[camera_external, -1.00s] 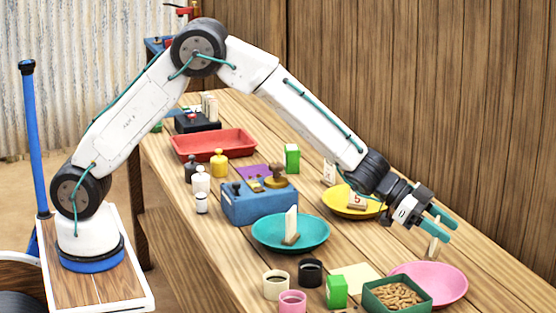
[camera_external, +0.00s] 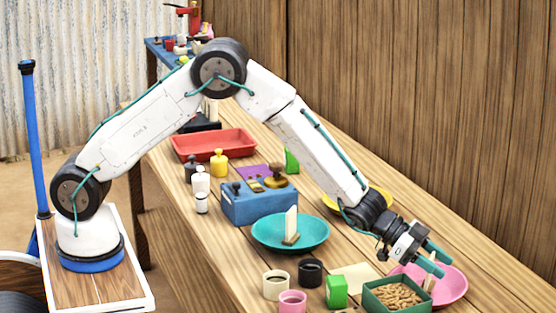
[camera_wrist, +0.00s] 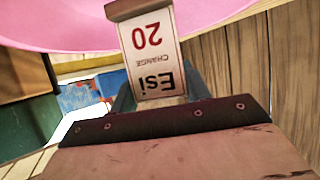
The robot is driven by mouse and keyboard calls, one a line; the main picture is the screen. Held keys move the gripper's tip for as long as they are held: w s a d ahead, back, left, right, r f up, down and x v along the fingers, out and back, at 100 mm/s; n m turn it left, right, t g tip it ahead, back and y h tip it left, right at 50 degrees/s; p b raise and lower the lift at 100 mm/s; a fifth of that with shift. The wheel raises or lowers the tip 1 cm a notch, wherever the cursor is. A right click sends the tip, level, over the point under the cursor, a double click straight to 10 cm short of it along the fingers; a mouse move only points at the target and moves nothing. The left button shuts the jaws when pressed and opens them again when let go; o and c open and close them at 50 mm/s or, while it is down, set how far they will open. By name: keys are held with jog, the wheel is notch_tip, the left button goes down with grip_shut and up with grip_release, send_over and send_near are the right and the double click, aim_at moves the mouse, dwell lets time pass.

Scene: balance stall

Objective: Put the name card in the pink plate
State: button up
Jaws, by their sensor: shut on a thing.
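The name card (camera_wrist: 152,55), white with "Esi", "CHANGE" and a red 20, appears upside down in the wrist view with its wooden foot (camera_wrist: 138,8) at the top. My gripper (camera_external: 438,260) is shut on it; the teal fingers are partly hidden behind the card in the wrist view. In the external view the card (camera_external: 430,283) is a small pale strip below the fingers. It hangs over the pink plate (camera_external: 455,287); I cannot tell whether its foot touches the plate. The pink plate also fills the top of the wrist view (camera_wrist: 60,25).
A green box of brown pellets (camera_external: 397,308) stands against the pink plate's near left side. A teal plate (camera_external: 265,234) holds another card (camera_external: 291,224). The yellow plate (camera_external: 383,203) is mostly behind my arm. Cups (camera_external: 276,284) and a green block (camera_external: 336,291) stand left of the box.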

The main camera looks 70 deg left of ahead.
jog(key=o, duration=1.3)
notch_tip(320, 180, up, 7)
dwell(0.4)
